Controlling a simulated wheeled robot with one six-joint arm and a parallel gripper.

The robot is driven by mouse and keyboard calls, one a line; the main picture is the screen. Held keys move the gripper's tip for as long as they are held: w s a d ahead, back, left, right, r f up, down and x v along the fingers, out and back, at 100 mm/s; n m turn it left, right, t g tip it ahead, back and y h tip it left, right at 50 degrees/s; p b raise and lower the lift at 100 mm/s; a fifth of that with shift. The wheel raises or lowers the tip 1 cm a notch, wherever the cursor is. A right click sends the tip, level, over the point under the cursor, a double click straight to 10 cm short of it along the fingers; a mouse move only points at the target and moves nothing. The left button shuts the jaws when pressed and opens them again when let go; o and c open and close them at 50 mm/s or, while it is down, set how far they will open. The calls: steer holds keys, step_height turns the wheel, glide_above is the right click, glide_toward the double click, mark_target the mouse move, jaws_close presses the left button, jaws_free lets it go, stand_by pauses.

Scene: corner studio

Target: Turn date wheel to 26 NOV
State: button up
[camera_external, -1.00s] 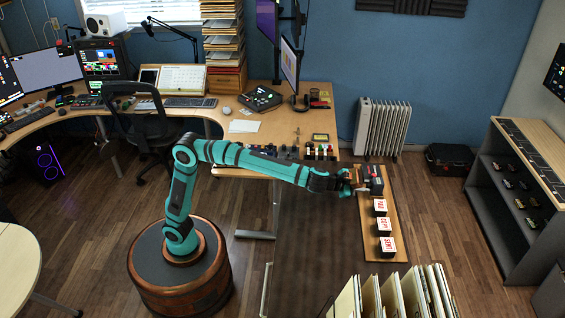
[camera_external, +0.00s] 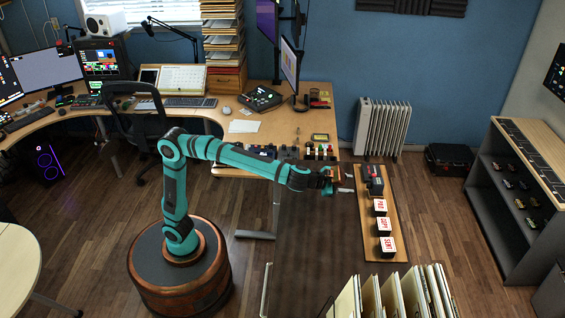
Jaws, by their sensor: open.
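A dark date stamp (camera_external: 374,179) with a date wheel stands at the far end of a narrow wooden board (camera_external: 371,245). The date on its wheel is too small to read. My gripper (camera_external: 346,183) is open and empty, just left of the stamp, with a visible gap between them. My arm reaches across from the left.
White blocks with red lettering stand in a row on the board: PAID (camera_external: 380,207), COPY (camera_external: 384,226) and SENT (camera_external: 388,245). Upright folders (camera_external: 400,295) stand in front. The wooden desk (camera_external: 318,120) with small items lies behind my arm. A radiator (camera_external: 381,127) stands beyond the board.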

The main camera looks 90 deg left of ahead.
steer(key=v, duration=0.9)
steer(key=shift+s, duration=0.3)
steer(key=shift+r, duration=0.1)
steer(key=s+a+f+n+t+h, duration=0.1)
steer(key=s+a, duration=0.4)
steer(key=s, duration=0.9)
steer(key=s+a+f+n+t+h, duration=0.1)
steer(key=s+a, duration=0.4)
steer(key=s, duration=1)
steer(key=s+a+f+n+t+h, duration=0.1)
steer(key=s+a, duration=0.4)
steer(key=s, duration=0.9)
steer(key=shift+s+a+f+h, duration=0.3)
steer(key=shift+f+h, duration=0.1)
steer(key=shift+f, duration=0.5)
